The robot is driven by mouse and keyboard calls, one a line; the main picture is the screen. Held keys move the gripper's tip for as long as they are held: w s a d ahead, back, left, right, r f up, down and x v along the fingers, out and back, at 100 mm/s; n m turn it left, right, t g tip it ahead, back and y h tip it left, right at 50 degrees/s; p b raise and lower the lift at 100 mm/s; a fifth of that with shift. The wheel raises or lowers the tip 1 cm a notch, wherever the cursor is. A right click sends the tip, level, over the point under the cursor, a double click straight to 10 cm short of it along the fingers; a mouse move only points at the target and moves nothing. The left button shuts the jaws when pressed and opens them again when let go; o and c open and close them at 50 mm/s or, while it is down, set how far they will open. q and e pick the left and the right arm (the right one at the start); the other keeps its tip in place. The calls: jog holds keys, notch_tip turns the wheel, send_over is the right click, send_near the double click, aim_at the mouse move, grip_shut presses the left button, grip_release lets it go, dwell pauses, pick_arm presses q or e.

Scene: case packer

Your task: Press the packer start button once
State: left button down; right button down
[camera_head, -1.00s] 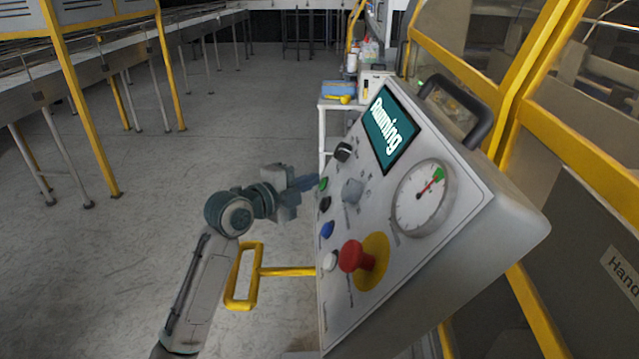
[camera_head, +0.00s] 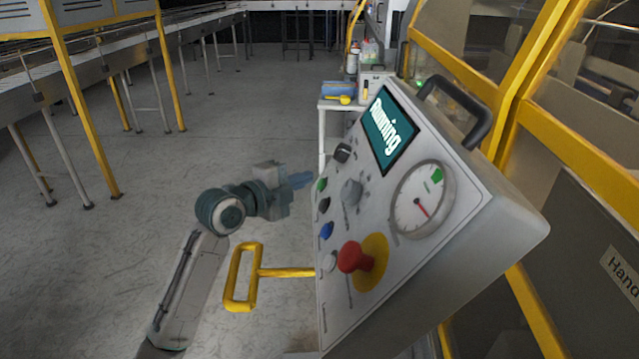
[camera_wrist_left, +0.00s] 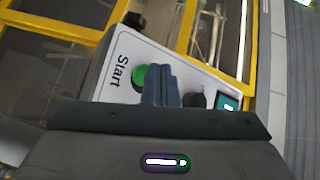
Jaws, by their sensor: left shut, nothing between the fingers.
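The packer's control panel (camera_head: 385,245) stands tilted at the right of the head view. Its green start button (camera_head: 322,185) is at the panel's left edge, above a black and a blue button. In the left wrist view the green button (camera_wrist_left: 139,77) sits beside the word "Start", partly hidden by my fingers. My left gripper (camera_head: 302,180) is shut and empty, its blue fingertips pointing at the green button with a small gap in the head view. It also shows in the left wrist view (camera_wrist_left: 161,84). The panel screen (camera_head: 391,130) reads "Running". My right gripper is not in view.
A red emergency knob on yellow (camera_head: 352,257), a grey knob (camera_head: 351,191) and a gauge (camera_head: 421,200) are on the panel. A yellow bar handle (camera_head: 243,277) juts out low on the left.

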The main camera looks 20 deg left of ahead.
pick_arm(q)
jog(key=a, duration=0.1)
jog(key=s+a+r, duration=0.1)
jog(key=a+r, duration=0.1)
jog(key=a, duration=0.1)
jog(key=shift+s+r, duration=0.25)
jog(key=shift+s, duration=0.05)
dwell(0.7)
